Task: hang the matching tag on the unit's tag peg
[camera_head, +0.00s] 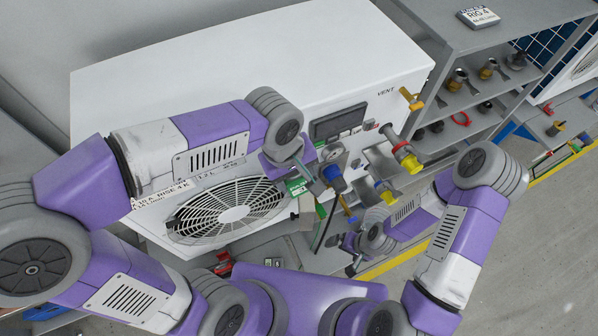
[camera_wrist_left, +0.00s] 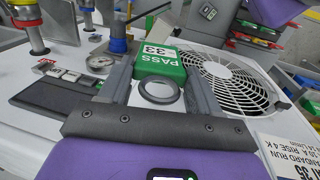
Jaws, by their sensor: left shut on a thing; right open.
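A green tag (camera_wrist_left: 160,62) marked PASS and 33, with a dark ring (camera_wrist_left: 158,92) at its near end, is between the fingers of my left gripper (camera_wrist_left: 160,88). In the head view the green tag (camera_head: 297,187) shows below my left gripper (camera_head: 303,172), over the front of the white unit (camera_head: 250,80), beside the fan grille. The gripper is shut on it. My right gripper (camera_head: 352,248) is open, low in front of the unit and partly hidden by its own arm. I cannot make out the tag peg clearly in either view.
The unit's front has a fan grille (camera_head: 232,212), a dark display (camera_head: 338,122), a gauge (camera_wrist_left: 100,63) and colored valves (camera_head: 405,157). A printed card (camera_wrist_left: 290,155) lies by the grille. Shelves (camera_head: 480,110) with fittings stand at right. Floor is free at lower right.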

